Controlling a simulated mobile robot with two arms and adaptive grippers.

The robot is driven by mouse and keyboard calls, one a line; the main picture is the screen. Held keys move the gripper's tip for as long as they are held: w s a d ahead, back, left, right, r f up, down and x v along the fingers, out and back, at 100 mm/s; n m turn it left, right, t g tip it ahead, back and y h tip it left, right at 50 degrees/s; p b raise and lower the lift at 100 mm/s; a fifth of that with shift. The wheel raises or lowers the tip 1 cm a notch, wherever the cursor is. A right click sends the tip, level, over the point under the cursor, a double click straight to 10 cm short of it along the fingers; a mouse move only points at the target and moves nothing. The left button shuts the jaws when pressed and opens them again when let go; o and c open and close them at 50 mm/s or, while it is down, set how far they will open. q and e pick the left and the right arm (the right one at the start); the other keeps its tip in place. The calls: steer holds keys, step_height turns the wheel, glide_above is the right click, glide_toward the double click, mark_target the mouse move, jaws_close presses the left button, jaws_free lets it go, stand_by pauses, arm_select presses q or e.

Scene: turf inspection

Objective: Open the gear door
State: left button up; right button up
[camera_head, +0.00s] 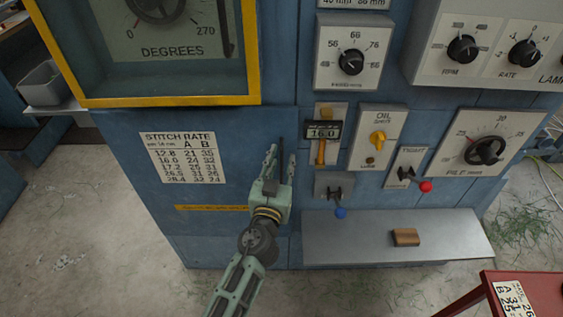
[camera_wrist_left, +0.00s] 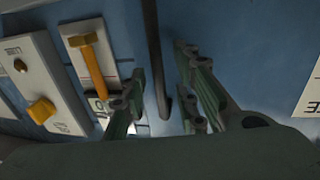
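The gear door appears to be the blue panel (camera_head: 236,158) bearing the white stitch rate chart (camera_head: 181,157); it looks shut, flush with the machine front. A dark upright bar handle (camera_head: 281,150) stands at its right side. The handle also shows in the left wrist view (camera_wrist_left: 156,60). My left gripper (camera_head: 281,163) comes up from below with its fingers spread, one on each side of the handle. In the wrist view both fingers (camera_wrist_left: 165,95) stand apart from the bar, with gaps visible. My right gripper is in neither view.
A grey shelf (camera_head: 450,238) with a brown block (camera_head: 405,237) juts out below. A yellow-framed window (camera_head: 180,101) sits above.

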arm_select(q)
jaws_close()
stand_by(0.5)
